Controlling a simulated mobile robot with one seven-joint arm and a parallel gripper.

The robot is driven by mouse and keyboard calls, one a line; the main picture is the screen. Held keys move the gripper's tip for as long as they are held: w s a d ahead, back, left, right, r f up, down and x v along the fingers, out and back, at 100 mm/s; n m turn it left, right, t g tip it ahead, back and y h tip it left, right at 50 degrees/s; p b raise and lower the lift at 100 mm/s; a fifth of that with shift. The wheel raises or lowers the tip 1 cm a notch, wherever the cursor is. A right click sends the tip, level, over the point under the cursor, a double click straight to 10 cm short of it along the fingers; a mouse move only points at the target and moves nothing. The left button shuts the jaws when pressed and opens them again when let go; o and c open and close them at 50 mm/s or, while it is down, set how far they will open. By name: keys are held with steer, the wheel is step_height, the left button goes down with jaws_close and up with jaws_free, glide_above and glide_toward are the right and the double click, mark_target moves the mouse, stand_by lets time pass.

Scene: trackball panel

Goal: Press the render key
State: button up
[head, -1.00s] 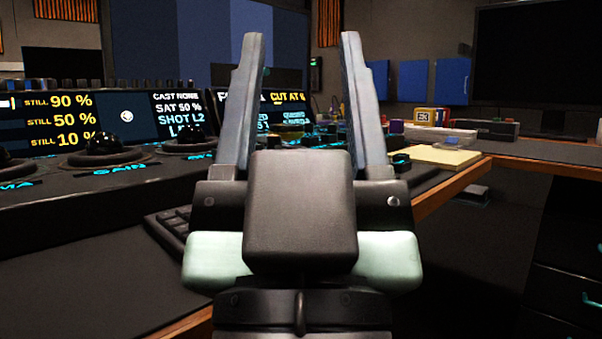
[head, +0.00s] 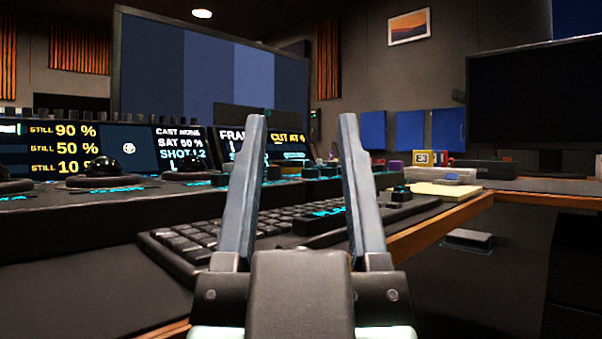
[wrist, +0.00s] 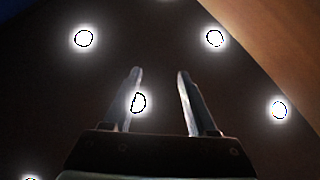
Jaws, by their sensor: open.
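My gripper (head: 303,115) stands upright in the lower middle of the head view, its two fingers open with nothing between them. In the wrist view my gripper (wrist: 160,72) is also open and empty, against a dark ceiling. The control panel (head: 60,220) lies behind and to the left of the gripper. Black keys with cyan lettering show between and beside the fingers, among them a low key block (head: 322,213) and a key to the right (head: 398,190). I cannot read which one is the render key; the fingers hide part of the panel. The gripper seems apart from all keys.
A black keyboard (head: 190,240) lies behind the left finger. Trackballs (head: 100,172) and lit screens (head: 170,150) stand at left. A yellow notepad (head: 440,191) lies right of the keys near the wooden desk edge (head: 440,230). Ceiling lights (wrist: 84,38) show in the wrist view.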

jaws_close()
stand_by(1.5)
